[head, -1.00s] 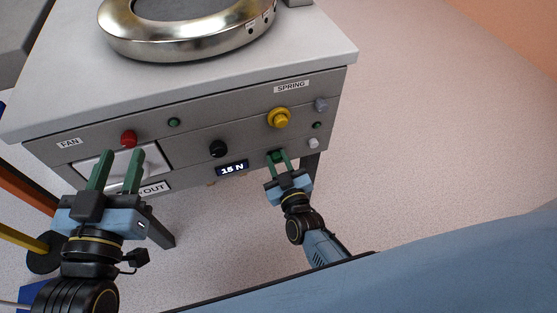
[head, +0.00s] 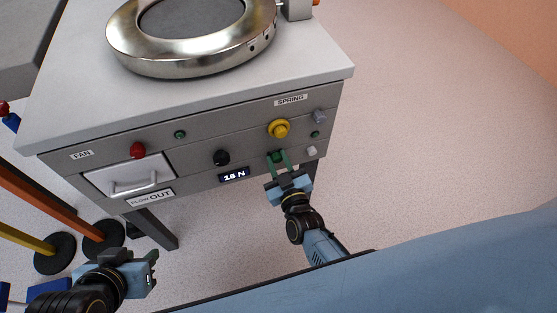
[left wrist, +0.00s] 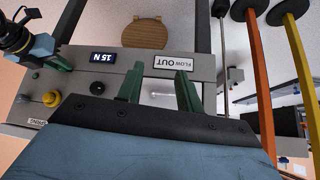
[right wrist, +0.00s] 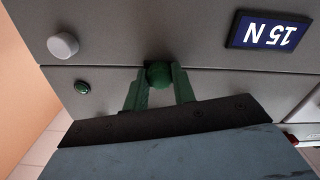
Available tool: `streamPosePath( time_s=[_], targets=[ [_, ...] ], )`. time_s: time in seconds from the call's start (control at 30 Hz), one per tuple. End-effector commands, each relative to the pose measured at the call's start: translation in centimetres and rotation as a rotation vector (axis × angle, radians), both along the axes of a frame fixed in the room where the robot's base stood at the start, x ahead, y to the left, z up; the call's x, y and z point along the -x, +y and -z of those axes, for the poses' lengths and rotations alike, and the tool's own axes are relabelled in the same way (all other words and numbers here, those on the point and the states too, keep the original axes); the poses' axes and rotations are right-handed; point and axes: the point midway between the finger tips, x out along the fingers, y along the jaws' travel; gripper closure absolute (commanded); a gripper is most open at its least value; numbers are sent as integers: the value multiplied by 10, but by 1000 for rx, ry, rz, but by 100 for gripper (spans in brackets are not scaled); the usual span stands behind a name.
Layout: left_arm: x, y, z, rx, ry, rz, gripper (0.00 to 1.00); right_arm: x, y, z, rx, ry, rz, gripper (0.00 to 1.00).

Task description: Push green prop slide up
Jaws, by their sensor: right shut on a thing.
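A green round knob (right wrist: 159,76) sits at the lower edge of the grey front panel (head: 200,160), below the yellow knob (head: 279,128). My right gripper (head: 279,163) is shut on the green knob, with a finger on each side of it in the right wrist view. Whether the knob's slide track runs upward is hidden. My left gripper (head: 152,258) is low at the left, apart from the panel. In the left wrist view its two fingers (left wrist: 160,92) are apart with nothing between them.
The panel also carries a red knob (head: 138,150), a black knob (head: 221,157), a white drawer (head: 128,178) with a handle, and a display (head: 234,175); it reads 15 N in the wrist views. A metal ring (head: 190,65) lies on top. Coloured poles (head: 40,205) stand at the left.

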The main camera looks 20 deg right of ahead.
Motion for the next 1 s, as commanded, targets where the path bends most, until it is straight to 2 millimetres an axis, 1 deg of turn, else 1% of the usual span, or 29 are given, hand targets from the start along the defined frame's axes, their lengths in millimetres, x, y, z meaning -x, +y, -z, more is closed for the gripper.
streamPosePath(
  time_s=[0.03, 0.3, 0.33, 0.4, 0.5, 0.77, 0.87, 1.0],
  targets=[
    [1, 1, 0, -2, 8, -1, 64, -1, 0, -4, -2, -9, 2, 100],
    [2, 1, 1, -3, 10, -1, 64, -1, 0, -5, -3, -14, 2, 100],
    [2, 1, 1, -3, 10, -1, 64, -1, 0, -5, -3, -14, 2, 72],
    [1, 1, 1, -2, 9, -1, 64, -1, 0, -5, -3, -13, 3, 62],
    [1, 1, 1, -2, 9, -1, 64, -1, 0, -4, -2, -11, 2, 52],
    [1, 0, 0, -2, 9, -1, 64, 0, 0, -3, -1, -7, 1, 52],
    [3, 1, 0, -4, 18, -1, 64, 3, 0, -3, -1, -6, 2, 52],
    [21, 9, 8, -28, 124, -13, 64, 14, -1, -3, -1, -4, 1, 52]
  ],
)
